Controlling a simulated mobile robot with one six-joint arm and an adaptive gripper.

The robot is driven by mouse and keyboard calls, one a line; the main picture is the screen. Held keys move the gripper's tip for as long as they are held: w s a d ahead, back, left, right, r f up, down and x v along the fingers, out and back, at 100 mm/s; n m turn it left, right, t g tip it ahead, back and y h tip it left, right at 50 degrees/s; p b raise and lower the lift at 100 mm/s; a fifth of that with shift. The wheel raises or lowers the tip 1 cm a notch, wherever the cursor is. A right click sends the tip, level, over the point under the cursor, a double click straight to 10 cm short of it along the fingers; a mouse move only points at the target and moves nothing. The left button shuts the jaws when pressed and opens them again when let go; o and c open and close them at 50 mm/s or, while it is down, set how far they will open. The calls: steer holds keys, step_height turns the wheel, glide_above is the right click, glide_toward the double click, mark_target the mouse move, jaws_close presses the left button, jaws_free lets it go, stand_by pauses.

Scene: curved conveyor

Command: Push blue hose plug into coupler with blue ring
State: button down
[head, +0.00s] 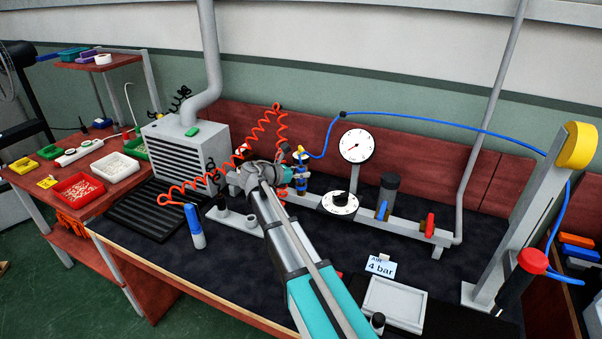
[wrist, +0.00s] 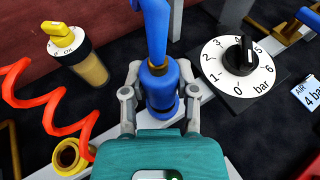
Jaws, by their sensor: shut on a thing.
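The blue hose plug (wrist: 157,78) stands between the two fingers of my gripper (wrist: 160,100) in the wrist view, and the gripper is shut on it. Its blue hose (wrist: 154,22) rises from the top. A blue band shows lower down between the fingers, over the grey manifold bar; I cannot tell whether it is the plug's lower part or the coupler's blue ring, nor how deep the plug sits. In the head view my gripper (head: 287,173) is at the left end of the manifold, and small blue parts show beside it.
A pressure dial (wrist: 238,67) is right of my gripper, and a yellow-knobbed valve (wrist: 62,36) is at left. A red coiled hose (wrist: 65,112) and a yellow ring fitting (wrist: 69,155) are close on the left. A gauge (head: 357,146) stands behind the manifold (head: 405,232).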

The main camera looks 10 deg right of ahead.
mark_target(302, 167)
steer(key=shift+f+b, duration=0.65)
steer(key=shift+f, duration=0.05)
steer(key=shift+c, duration=1.5)
jaws_free()
steer(key=shift+r, duration=0.2)
step_height(302, 167, up, 9)
steer(key=p, duration=0.9)
steer(key=shift+r+p, duration=0.2)
steer(key=shift+p, duration=0.2)
